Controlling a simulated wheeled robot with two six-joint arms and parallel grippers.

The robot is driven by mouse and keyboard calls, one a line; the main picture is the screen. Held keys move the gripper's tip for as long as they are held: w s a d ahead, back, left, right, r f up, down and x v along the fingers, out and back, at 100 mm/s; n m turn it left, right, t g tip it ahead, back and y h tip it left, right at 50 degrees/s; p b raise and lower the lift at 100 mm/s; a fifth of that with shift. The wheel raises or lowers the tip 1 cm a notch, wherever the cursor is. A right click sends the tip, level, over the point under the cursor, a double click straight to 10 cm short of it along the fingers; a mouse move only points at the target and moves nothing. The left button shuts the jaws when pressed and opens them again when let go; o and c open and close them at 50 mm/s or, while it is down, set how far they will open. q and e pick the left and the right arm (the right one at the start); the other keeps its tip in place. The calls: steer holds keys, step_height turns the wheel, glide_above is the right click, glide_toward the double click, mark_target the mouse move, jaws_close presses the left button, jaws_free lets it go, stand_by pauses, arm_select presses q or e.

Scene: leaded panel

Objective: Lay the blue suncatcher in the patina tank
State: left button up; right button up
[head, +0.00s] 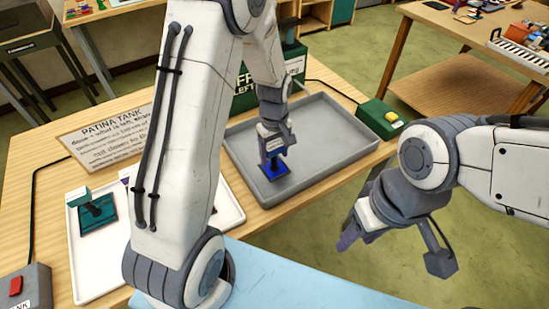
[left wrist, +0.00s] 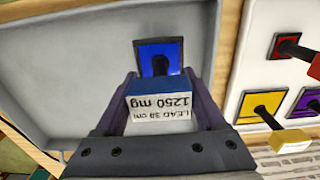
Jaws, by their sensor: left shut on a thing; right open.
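The blue suncatcher (head: 277,168) is a dark-framed blue square on a post with a labelled blue block on top. My left gripper (head: 274,144) is shut on that block, over the grey shallow tray (head: 345,118), seemingly the patina tank. In the left wrist view the label (left wrist: 162,107) reads "LEAD 38 cm 1250 mg", and the blue pane (left wrist: 147,60) shows beyond it, inside the tray's walls. I cannot tell whether the suncatcher touches the tray floor. My right gripper (head: 348,237) is open and empty, right of the table's edge.
A white tray (head: 88,270) at left holds a teal suncatcher (head: 98,213); red (left wrist: 288,46), yellow (left wrist: 262,106) and purple ones (left wrist: 308,102) show in the wrist view. A "PATINA TANK" sign (head: 108,133) stands behind. A green box (head: 380,118) sits by the grey tray's right corner.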

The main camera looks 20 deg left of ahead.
mark_target(274, 168)
arm_select(q)
step_height(274, 168, down, 3)
steer(key=shift+r+p, duration=0.1)
steer(key=shift+p, duration=0.2)
